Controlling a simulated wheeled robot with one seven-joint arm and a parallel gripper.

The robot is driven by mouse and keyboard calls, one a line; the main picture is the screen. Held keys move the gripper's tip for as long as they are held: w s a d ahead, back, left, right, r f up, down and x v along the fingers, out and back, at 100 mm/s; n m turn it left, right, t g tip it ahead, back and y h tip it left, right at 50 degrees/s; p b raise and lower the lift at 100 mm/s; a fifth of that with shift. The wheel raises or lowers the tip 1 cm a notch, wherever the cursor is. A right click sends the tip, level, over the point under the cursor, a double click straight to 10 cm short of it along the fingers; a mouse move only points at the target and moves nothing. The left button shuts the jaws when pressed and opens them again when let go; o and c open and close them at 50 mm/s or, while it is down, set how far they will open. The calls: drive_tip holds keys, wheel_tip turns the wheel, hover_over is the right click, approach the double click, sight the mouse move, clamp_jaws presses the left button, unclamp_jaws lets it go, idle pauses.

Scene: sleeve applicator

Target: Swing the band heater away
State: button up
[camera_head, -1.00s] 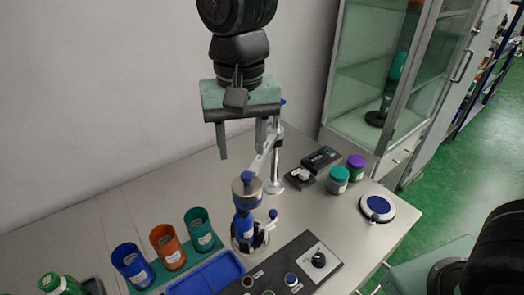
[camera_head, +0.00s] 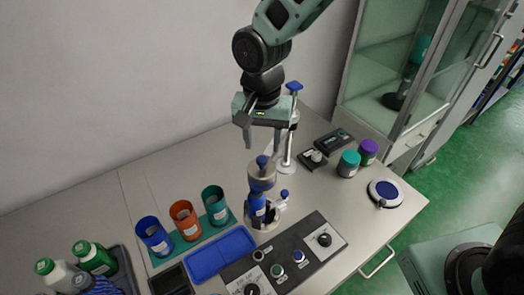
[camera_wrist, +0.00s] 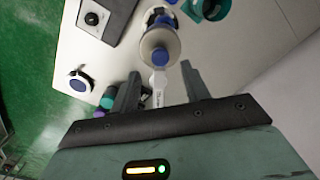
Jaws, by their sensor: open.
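The band heater (camera_head: 262,182) is a beige-grey cylinder with a blue knob on top. It sits over a blue container (camera_head: 257,207) in a small stand on the table. A pale arm links it to an upright metal post (camera_head: 288,150) behind it. My gripper (camera_head: 265,146) is open and empty, fingers pointing down, just above and behind the heater's knob. In the wrist view the heater (camera_wrist: 160,46) lies beyond my open fingers (camera_wrist: 160,82), with the pale link arm running between them. I see no contact with the heater.
A control panel (camera_head: 268,281) and a blue tray (camera_head: 204,266) lie in front. Blue, orange and teal cups (camera_head: 214,200) stand left; teal and purple jars (camera_head: 348,163) and a round blue-topped disc (camera_head: 384,193) are right. A glass cabinet (camera_head: 400,75) stands behind.

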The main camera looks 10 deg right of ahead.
sight(262, 158)
drive_tip(key=shift+f+p, duration=0.5)
drive_tip(key=shift+f, duration=2.25)
clamp_jaws()
